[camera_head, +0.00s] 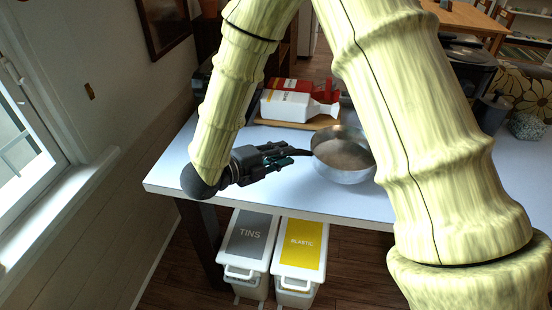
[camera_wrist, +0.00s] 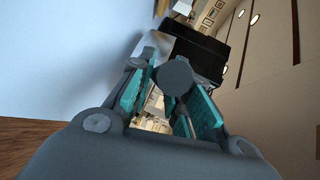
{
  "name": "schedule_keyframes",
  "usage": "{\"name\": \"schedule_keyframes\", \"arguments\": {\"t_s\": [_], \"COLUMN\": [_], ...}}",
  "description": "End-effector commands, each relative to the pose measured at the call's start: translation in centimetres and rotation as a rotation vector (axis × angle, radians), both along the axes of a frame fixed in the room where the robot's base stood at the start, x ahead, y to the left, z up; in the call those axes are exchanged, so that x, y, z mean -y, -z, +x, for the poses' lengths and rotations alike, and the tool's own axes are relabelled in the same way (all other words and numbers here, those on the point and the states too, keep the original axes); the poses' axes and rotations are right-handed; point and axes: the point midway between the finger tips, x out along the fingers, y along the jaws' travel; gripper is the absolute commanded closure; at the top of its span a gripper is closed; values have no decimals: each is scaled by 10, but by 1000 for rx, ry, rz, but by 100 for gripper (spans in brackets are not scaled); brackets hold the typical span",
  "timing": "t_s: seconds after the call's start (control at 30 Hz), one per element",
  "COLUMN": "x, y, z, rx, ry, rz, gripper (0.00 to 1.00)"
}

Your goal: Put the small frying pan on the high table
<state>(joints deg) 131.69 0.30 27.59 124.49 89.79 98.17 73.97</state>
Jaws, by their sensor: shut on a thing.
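My gripper (camera_head: 285,160) is at the left part of the white table (camera_head: 215,190), low over its top near the front edge. Its fingers, also in the wrist view (camera_wrist: 172,98), are closed around a dark grey, round-ended piece (camera_wrist: 175,77) that looks like the small frying pan's handle. In the head view a dark strip (camera_head: 299,151) reaches from the fingers toward a round silver vessel (camera_head: 343,160). I cannot tell whether they are joined. My arm covers the vessel's right edge. No other pan is visible.
A white carton (camera_head: 285,106) and a red package (camera_head: 318,88) lie on a wooden board (camera_head: 265,122) behind my gripper. Bins labelled TINS (camera_head: 249,238) and PLASTIC (camera_head: 301,242) stand under the table. A wall with a window (camera_head: 25,130) is left. The table's left front corner is clear.

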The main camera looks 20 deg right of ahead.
Motion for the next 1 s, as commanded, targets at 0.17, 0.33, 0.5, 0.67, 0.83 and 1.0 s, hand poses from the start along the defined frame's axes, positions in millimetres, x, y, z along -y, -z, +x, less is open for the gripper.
{"name": "schedule_keyframes", "arguments": {"t_s": [0.17,0.33,0.5,0.67,0.83,1.0], "x": [-4,-7,-7,-7,-7,-7], "y": [0,9,26,35,36,37], "z": [8,14,14,14,14,14], "rx": [-1,-4,-2,-1,0,0], "ry": [0,0,-1,0,0,0], "rz": [-1,-1,-2,-1,-1,-1], "gripper": [100,100,100,100,100,100]}}
